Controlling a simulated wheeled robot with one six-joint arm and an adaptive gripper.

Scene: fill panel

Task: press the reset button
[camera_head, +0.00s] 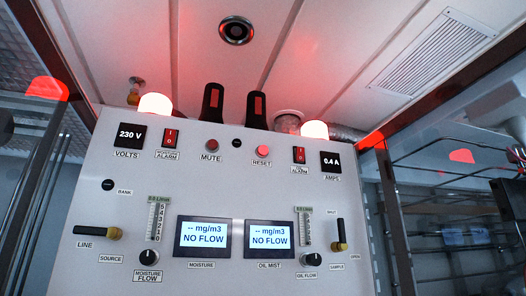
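The reset button (262,151) is a round, bright red button on the upper part of the pale panel (130,205), right of centre. A small white label reading RESET (261,162) sits just below it. Nothing covers the button, and nothing is seen touching it. My gripper is not recognisable in this view, so its distance from the button cannot be told.
Left of it are a darker red MUTE button (212,145) and a red rocker switch (170,137); another rocker (299,155) is right. Two red lamps (155,103) (314,129) glow on top. A LINE handle (98,232) sticks out lower left. Both screens (202,237) (269,234) read NO FLOW.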

